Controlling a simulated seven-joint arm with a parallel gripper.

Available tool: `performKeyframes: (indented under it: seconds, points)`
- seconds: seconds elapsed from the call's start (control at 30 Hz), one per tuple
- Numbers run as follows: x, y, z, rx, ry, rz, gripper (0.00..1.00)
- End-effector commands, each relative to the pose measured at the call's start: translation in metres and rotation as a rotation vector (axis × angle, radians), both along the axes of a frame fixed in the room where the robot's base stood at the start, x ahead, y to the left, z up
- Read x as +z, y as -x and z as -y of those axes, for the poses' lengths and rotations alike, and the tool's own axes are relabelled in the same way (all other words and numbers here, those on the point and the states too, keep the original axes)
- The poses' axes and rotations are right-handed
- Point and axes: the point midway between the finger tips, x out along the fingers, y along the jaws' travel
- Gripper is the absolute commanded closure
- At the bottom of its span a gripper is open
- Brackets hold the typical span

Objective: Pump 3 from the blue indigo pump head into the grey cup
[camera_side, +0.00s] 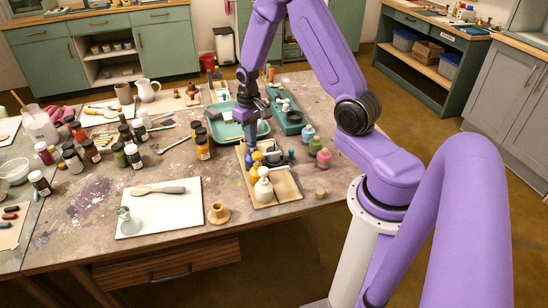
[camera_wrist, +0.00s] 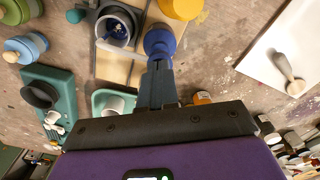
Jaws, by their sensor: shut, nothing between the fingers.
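The blue indigo pump head (camera_wrist: 159,40) shows in the wrist view just beyond my fingertips, with a pale spout reaching left toward the cup. My gripper (camera_wrist: 157,66) is shut and empty, its tips at the edge of the blue head; I cannot tell whether they touch it. In the side view my gripper (camera_side: 250,142) points down above the back left of the wooden tray (camera_side: 287,188), largely hiding the blue pump. The grey cup (camera_wrist: 101,28) stands beside the blue pump, with dark blue pigment inside.
A yellow pump (camera_side: 257,166) and a white pump (camera_side: 263,190) stand in front of the blue one on the tray. A green tray (camera_side: 222,130) lies behind. Paint bottles (camera_side: 203,148) stand to the left, pink and blue jars (camera_side: 308,134) to the right.

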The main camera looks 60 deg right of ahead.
Motion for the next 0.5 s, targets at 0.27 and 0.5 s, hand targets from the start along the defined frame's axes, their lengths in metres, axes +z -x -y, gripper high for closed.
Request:
performKeyframes:
  seconds: [0.27, 0.5]
  points:
    - [-0.0092, 0.0007, -0.0004, 0.001, -0.001, -0.003, 1.0]
    - [-0.0091, 0.0007, -0.0003, 0.0, -0.001, -0.003, 1.0]
